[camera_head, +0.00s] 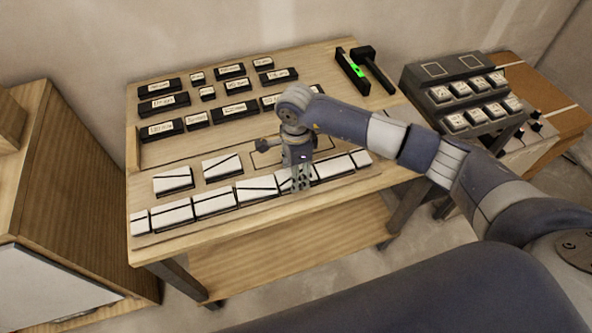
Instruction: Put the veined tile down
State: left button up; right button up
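White tiles with dark veins stand in a front row on the wooden workbench (235,238), among them one veined tile (257,188) just left of my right gripper. Two more veined tiles lie behind the row, a left one (173,180) and a right one (222,166). My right gripper (300,187) points down at the row, over a partly hidden veined tile (283,182). Its fingers cover part of that tile, and I cannot tell whether they grip it. My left gripper is not in view.
Labelled black blocks (240,110) stand in rows at the back. A level with a green vial (352,70) and a black mallet (376,68) lie at the back right. A grey button panel (465,95) stands to the right, a wooden cabinet (85,190) to the left.

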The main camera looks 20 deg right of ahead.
jog(key=shift+f, duration=0.15)
jog(key=o, duration=1.1)
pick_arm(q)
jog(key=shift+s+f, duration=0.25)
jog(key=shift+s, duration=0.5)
pick_arm(e)
jog(key=shift+r, duration=0.6)
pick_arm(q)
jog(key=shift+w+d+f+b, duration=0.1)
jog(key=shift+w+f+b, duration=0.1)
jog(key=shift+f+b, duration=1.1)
pick_arm(e)
notch_tip(320, 180, up, 11)
